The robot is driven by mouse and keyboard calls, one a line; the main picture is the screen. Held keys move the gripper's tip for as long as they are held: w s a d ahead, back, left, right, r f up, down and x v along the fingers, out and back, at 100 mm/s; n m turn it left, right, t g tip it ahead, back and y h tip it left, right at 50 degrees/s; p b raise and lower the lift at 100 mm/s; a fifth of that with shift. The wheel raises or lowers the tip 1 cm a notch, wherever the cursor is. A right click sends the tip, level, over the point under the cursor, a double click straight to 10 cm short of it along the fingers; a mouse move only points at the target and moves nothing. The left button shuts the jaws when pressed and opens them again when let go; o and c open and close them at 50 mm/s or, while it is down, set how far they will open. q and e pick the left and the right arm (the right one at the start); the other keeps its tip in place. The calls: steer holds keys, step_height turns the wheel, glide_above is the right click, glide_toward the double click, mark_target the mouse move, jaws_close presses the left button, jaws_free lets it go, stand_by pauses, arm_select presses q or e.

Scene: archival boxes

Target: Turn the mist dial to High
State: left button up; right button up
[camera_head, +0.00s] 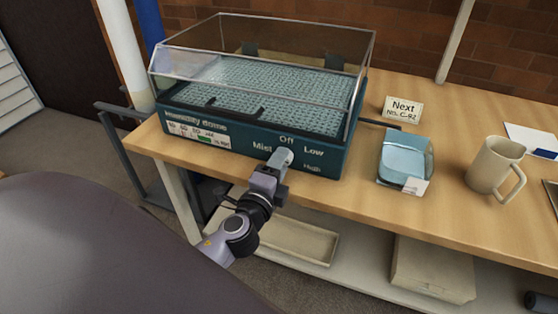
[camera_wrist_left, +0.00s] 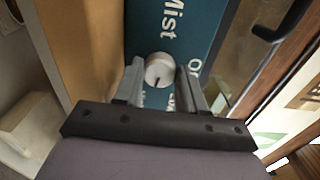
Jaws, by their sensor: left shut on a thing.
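The mist dial (camera_wrist_left: 158,68) is a small round pale knob on the teal front panel (camera_head: 225,148) of the humidity chamber. Its labels read Mist, Off, Low and High, with Off above, Low to the right and High at the lower right in the head view. My left gripper (camera_head: 280,158) is at the dial, its fingers on either side of the knob and shut on it; they also show in the left wrist view (camera_wrist_left: 160,78). A dark mark on the knob points toward the bottom of the wrist view; which label it meets is unclear. The fingers mostly hide the dial in the head view.
The chamber's clear cover (camera_head: 270,40) stands over a textured teal bed. A tray (camera_head: 290,240) and box (camera_head: 430,270) sit on the shelf below.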

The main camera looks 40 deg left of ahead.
arm_select(q)
steer(key=m+p, duration=0.1)
steer(key=m, duration=0.1)
steer(key=shift+r+m, duration=0.1)
steer(key=shift+m, duration=0.6)
steer(key=o, duration=1.1)
steer(key=shift+s+f, duration=0.2)
